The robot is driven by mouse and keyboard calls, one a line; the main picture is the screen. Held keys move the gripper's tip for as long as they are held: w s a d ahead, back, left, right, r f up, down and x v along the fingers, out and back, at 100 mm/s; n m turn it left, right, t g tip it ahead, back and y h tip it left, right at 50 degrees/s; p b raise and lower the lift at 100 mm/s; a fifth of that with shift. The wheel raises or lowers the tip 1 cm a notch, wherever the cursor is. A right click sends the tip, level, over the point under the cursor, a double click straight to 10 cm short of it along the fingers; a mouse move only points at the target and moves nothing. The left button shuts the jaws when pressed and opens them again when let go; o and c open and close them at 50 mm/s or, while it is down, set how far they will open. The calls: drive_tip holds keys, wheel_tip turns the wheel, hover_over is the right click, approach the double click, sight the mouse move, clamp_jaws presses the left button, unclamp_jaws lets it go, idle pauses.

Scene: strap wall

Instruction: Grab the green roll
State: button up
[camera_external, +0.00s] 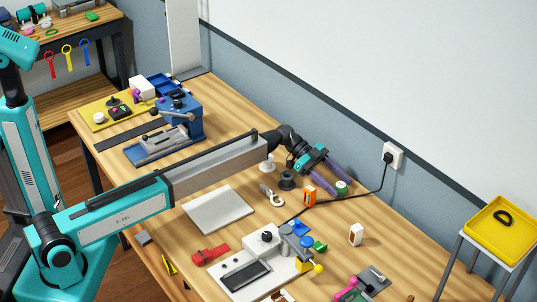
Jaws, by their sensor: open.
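The green roll (341,187) is a small green cylinder with a pale band, standing on the wooden table near the wall. My gripper (334,188) is open, with its two long purple fingers reaching down to the right. The fingertips are at the roll, one on its left side and the other behind or over its right side. Part of the roll is hidden by the fingers. I cannot tell whether the fingers touch it.
An orange block (309,196) stands close left of the fingers. A black cable runs beside the roll to the wall socket (392,155). A dark round piece (287,181) and a metal shackle (272,196) lie further left. A white block (356,234) stands in front.

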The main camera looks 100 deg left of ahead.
sight(337, 183)
drive_tip(key=c, duration=1.1)
drive_tip(key=shift+c, duration=0.2)
drive_tip(key=shift+r+b, duration=0.85)
drive_tip(key=shift+r, duration=4.15)
